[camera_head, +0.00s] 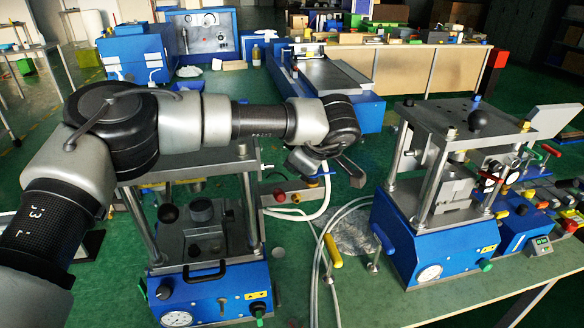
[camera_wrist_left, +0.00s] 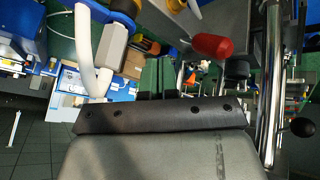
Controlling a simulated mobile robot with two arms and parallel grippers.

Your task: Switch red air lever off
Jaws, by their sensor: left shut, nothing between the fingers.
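A red lever handle (camera_wrist_left: 212,45) shows in the left wrist view, lying nearly sideways up and right of my left gripper (camera_wrist_left: 157,72). My right gripper does not show.
A white hose (camera_wrist_left: 97,60) stands left of the fingers, and a metal post (camera_wrist_left: 271,85) stands at the right. A left press (camera_head: 212,287) and a right press (camera_head: 432,238) flank the wrist.

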